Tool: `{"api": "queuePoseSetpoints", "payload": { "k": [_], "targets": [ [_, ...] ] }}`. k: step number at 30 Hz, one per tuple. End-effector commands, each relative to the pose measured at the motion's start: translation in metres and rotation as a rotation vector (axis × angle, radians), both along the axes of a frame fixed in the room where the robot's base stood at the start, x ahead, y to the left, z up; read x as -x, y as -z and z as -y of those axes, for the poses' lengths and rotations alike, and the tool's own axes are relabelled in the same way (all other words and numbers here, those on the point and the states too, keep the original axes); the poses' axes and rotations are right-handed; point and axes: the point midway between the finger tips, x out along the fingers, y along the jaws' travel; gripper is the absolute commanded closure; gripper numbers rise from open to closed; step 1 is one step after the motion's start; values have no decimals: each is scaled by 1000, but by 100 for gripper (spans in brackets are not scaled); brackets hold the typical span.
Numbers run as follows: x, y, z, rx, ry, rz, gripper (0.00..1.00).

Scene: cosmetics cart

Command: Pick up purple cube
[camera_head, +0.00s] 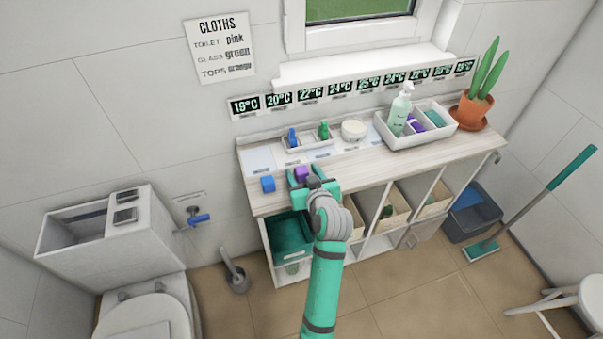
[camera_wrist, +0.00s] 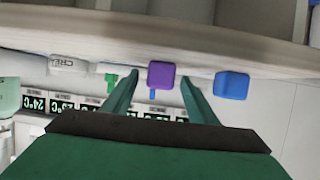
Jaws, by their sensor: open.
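The purple cube (camera_head: 302,174) sits on the wooden top of the cart (camera_head: 375,165), near its left end. In the wrist view the purple cube (camera_wrist: 161,75) shows between the tips of my two green fingers. My gripper (camera_head: 304,178) is open around the cube, with a finger on each side in the picture; it also shows in the wrist view (camera_wrist: 160,82). I cannot tell whether either finger touches the cube. A blue cube (camera_head: 268,183) sits to the left of it, and in the wrist view the blue cube (camera_wrist: 231,86) is outside the right finger.
Behind the cube stands a small tray (camera_head: 308,143) with a blue and a green item, next to a round white tub (camera_head: 354,130). A white caddy (camera_head: 440,133) with a pump bottle (camera_head: 400,108) and a potted plant (camera_head: 474,108) stand at the right. The cart top's front middle is clear.

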Motion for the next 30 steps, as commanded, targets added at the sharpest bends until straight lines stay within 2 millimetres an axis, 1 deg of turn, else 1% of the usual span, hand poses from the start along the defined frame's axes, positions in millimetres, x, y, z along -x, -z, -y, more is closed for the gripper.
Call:
{"api": "queuePoseSetpoints", "payload": {
  "k": [1,3,11,14,15,17,26,30],
  "targets": [
    [-5,1,-2,0,-1,1,47],
    [-9,4,-3,1,0,0,47],
    [-11,4,-3,1,1,0,47],
    [-11,4,-3,0,1,0,68],
    [-11,4,-3,0,1,0,78],
    [-11,4,-3,0,1,0,92],
    [-11,4,-3,0,1,1,91],
    [-11,-1,-3,1,1,1,91]
  ]
}}
